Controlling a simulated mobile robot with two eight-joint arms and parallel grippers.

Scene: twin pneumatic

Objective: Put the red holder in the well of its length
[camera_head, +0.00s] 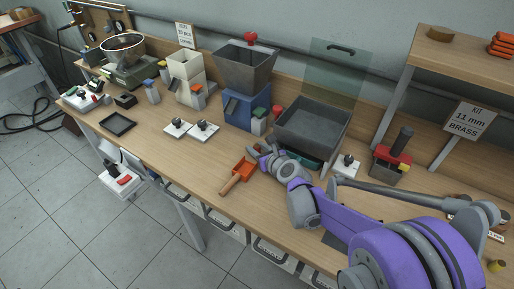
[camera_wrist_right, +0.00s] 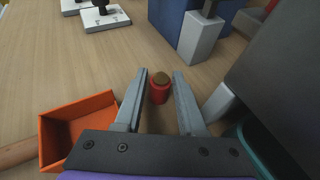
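A small red cylinder with a brass-coloured top, which looks like the red holder (camera_wrist_right: 159,92), stands on the wooden bench in the right wrist view. My right gripper (camera_wrist_right: 160,76) is open, with one finger on each side of it near the tips. A gap shows between it and each finger. In the head view my right gripper (camera_head: 257,150) is low over the bench, in front of the blue hopper base, and I cannot make out the holder there. I cannot clearly identify the well. My left gripper is not in view.
An orange scoop (camera_head: 238,174) with a wooden handle lies left of the gripper. A grey bin (camera_head: 312,132) stands close on the right, and the blue hopper base (camera_head: 240,108) behind. Two white plates (camera_head: 190,129) lie further left. A sign (camera_head: 469,121) reads "Kit 11 mm BRASS".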

